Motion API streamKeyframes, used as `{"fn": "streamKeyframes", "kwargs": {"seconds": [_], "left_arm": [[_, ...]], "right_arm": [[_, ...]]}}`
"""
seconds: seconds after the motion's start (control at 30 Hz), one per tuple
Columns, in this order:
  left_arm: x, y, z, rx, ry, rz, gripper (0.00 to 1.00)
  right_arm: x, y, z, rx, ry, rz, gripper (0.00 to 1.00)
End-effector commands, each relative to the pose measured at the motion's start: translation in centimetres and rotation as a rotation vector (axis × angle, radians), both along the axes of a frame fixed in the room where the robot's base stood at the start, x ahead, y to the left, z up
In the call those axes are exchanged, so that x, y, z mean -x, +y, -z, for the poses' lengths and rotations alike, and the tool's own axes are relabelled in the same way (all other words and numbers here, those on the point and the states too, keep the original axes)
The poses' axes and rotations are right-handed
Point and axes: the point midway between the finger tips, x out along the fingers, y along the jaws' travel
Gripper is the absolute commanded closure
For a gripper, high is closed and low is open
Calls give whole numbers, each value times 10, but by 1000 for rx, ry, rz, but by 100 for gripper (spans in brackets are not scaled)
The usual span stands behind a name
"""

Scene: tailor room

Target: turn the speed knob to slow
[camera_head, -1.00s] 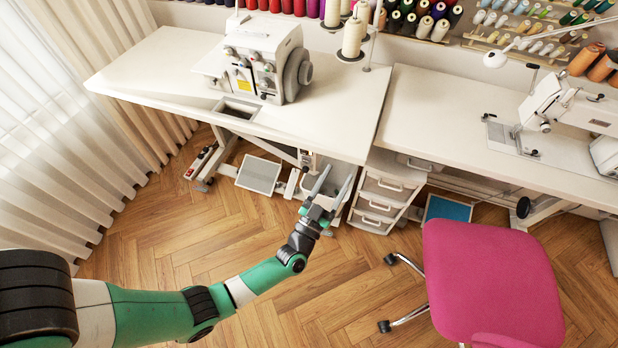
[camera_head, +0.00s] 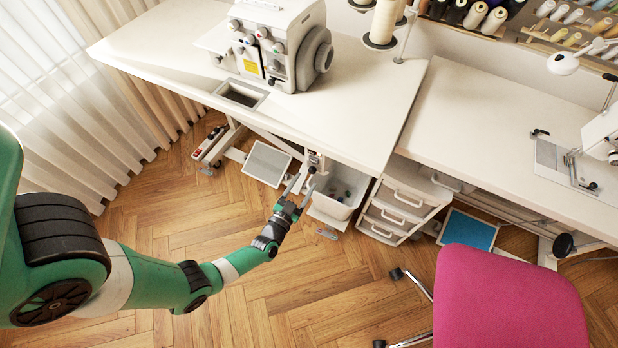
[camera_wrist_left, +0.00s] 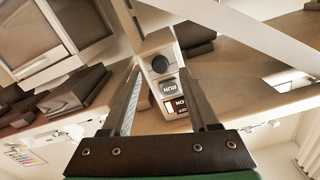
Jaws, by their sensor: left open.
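A narrow light control box (camera_head: 317,160) hangs under the front edge of the left table. In the left wrist view, a round black knob (camera_wrist_left: 160,64) sits on this control box (camera_wrist_left: 156,46), with a RUN button and a partly hidden label beside it. I cannot read the knob's setting. My left gripper (camera_head: 299,184) is open and empty, with its fingers pointing up at the box. In the left wrist view its fingertips (camera_wrist_left: 162,75) lie to either side of the knob in the picture; I see no contact. My right gripper is not in view.
The white table (camera_head: 350,115) is close above, with a sewing machine (camera_head: 279,42) on it. A white bin (camera_head: 338,196), a drawer unit (camera_head: 401,203) and a grey pedal (camera_head: 267,163) are below. A pink chair (camera_head: 508,300) stands right. Open floor (camera_head: 215,215) lies left.

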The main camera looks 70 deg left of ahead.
Motion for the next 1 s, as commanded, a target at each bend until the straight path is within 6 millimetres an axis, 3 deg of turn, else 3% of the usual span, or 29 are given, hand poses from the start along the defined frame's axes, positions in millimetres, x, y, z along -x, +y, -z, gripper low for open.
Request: {"fn": "streamKeyframes", "kwargs": {"seconds": [0.2,0.53,0.87,1.0], "left_arm": [[-25,21,1,-1,-2,0,40],[-29,24,-1,-1,1,1,42],[-29,24,0,0,-1,1,100],[-29,24,0,0,-1,1,100]], "right_arm": [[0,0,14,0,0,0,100],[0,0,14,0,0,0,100],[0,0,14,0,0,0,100],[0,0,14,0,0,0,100]]}}
